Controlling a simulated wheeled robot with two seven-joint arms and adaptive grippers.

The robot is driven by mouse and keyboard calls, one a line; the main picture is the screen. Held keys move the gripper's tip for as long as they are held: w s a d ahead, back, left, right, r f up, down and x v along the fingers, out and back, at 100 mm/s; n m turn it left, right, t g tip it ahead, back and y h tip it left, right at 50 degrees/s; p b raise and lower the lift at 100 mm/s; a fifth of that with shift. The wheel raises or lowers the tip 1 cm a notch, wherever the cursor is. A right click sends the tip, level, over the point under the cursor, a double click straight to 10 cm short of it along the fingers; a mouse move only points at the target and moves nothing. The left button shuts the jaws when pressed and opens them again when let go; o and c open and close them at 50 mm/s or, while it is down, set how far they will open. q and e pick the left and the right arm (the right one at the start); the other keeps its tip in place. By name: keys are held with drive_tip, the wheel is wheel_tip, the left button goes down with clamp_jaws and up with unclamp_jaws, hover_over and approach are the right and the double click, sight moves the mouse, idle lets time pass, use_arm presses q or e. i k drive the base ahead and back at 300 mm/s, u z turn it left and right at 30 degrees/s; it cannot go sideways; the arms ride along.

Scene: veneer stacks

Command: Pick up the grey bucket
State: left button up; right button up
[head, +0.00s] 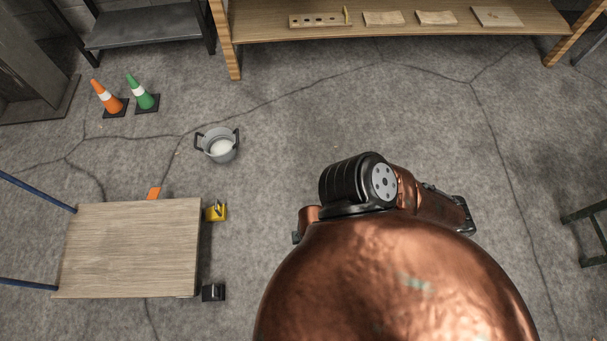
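The grey bucket (207,146) stands upright on the concrete floor, left of the picture's middle. It has dark handles on two sides, and its inside looks pale or white at the bottom. Nothing is touching it. Neither of my grippers can be made out in the head view. A large copper-coloured part with a black cylinder, which seems to be my own body, fills the lower middle and hides the floor under it.
A flat wooden platform (130,250) with blue bars is at lower left, a yellow object (217,213) beside it. Orange (106,97) and green (140,92) cones stand upper left. A wooden bench (400,32) spans the back. Floor between bucket and bench is clear.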

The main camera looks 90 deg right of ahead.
sight(220, 143)
drive_tip(key=z, duration=2.05)
drive_tip(key=i, duration=1.5)
drive_tip(key=u, duration=1.1)
drive_tip(key=i, duration=0.4)
drive_tip(key=u, duration=0.25)
